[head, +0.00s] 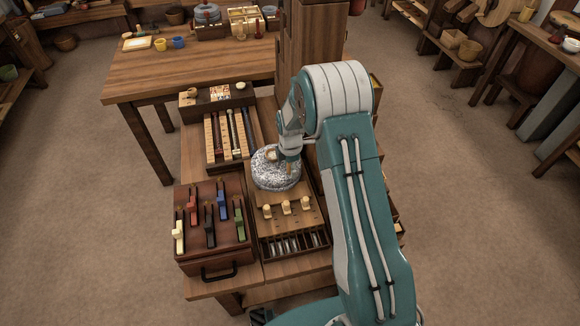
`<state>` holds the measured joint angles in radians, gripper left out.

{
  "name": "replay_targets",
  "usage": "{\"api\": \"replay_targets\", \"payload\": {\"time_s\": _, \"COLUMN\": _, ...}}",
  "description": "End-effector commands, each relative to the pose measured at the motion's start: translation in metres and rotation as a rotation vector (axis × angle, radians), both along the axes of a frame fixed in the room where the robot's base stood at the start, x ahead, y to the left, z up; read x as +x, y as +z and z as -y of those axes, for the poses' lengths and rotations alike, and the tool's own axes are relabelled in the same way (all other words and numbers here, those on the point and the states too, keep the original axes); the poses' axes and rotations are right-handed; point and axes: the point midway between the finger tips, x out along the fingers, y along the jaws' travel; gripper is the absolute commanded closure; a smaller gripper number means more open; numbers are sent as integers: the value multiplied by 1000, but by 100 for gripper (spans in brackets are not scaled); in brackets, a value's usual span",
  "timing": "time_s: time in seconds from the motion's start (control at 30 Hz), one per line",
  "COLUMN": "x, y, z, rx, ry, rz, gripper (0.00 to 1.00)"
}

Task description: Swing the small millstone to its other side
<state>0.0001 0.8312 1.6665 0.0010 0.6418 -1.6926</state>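The small millstone (265,178) is a round, grey-and-white speckled stone. It lies flat near the middle of the low wooden bench. A small pale knob or peg (271,154) shows at its top, close to my gripper. My gripper (284,164) points down over the right part of the stone, at or just above its upper face. The fingers are small and partly hidden by my wrist, so I cannot tell whether they are open, shut or touching the peg. My arm hides the area right of the stone.
A dark red box with coloured levers (212,228) stands at the front left. A board with pale knobs (287,208) and a slotted tray (293,243) lie in front of the stone. A rack of long slides (229,137) is behind left. A large table (190,72) stands behind.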

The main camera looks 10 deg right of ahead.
Motion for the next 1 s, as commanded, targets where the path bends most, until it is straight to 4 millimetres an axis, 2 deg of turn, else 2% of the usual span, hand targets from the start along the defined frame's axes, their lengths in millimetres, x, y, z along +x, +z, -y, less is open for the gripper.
{"api": "replay_targets", "payload": {"time_s": 0.37, "x": 1, "y": 6, "z": 0, "rx": -1, "ry": 1, "rz": 4, "gripper": 31}}
{"api": "replay_targets", "payload": {"time_s": 0.47, "x": 1, "y": 19, "z": 0, "rx": 0, "ry": 1, "rz": 6, "gripper": 31}}
{"api": "replay_targets", "payload": {"time_s": 0.8, "x": 2, "y": 89, "z": 0, "rx": 0, "ry": 0, "rz": 6, "gripper": 31}}
{"api": "replay_targets", "payload": {"time_s": 1.0, "x": 1, "y": 114, "z": -1, "rx": -1, "ry": 0, "rz": 1, "gripper": 31}}
